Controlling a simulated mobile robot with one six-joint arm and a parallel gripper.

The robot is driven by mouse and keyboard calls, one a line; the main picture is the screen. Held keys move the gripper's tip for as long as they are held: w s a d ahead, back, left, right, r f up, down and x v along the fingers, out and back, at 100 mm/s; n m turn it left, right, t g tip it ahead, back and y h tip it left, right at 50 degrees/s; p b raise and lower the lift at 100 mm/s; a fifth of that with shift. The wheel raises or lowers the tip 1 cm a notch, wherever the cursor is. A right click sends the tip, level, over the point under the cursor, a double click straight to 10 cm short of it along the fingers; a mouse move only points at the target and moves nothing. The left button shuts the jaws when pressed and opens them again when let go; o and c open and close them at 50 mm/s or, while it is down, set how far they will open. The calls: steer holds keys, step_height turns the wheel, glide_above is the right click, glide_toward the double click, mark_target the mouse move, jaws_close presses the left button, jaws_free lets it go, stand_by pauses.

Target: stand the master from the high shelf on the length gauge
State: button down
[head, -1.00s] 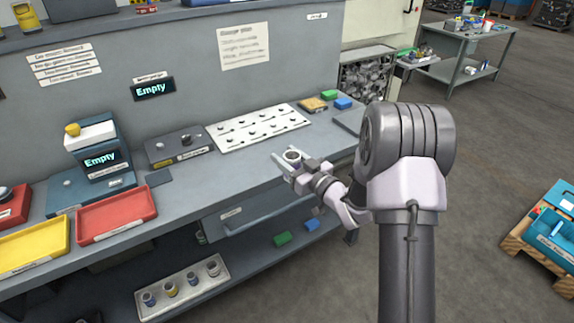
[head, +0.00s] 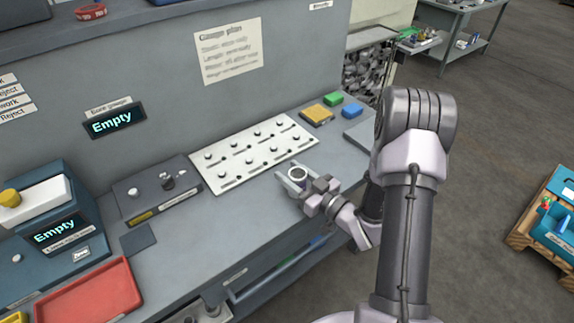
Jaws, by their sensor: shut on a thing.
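My gripper (head: 297,181) is shut on a small round metal part (head: 298,173) with a dark bore and pale rim, seen from above. It is over the bench, in front of the white pegged plate; I cannot tell how high it is or if this part is the master. The length gauge (head: 50,232) is at the left, a dark blue-grey stand with a white block, a yellow knob and a display reading "Empty". It is well to the left of my gripper. The high shelf (head: 130,15) shows at the top left with a red ring (head: 90,12) on it.
A bore gauge block (head: 158,188) and the white pegged plate (head: 255,152) lie between the length gauge and my gripper. A red tray (head: 85,295) is in front of the length gauge. Yellow, green and blue blocks lie at the bench's back right. The bench front is clear.

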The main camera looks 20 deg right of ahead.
steer(key=shift+s+r, duration=0.2)
steer(key=shift+s, duration=0.25)
steer(key=shift+f, duration=0.15)
steer(key=c, duration=1.2)
jaws_free()
steer(key=shift+f, duration=0.15)
steer(key=o, duration=0.5)
steer(key=shift+c, duration=0.2)
steer(key=shift+r, duration=0.2)
steer(key=shift+s+d+r, duration=0.1)
steer(key=shift+s+d, duration=0.05)
steer(key=p+v, duration=0.2)
steer(key=v, duration=0.9)
steer(key=shift+s+p, duration=0.2)
steer(key=shift+p, duration=0.2)
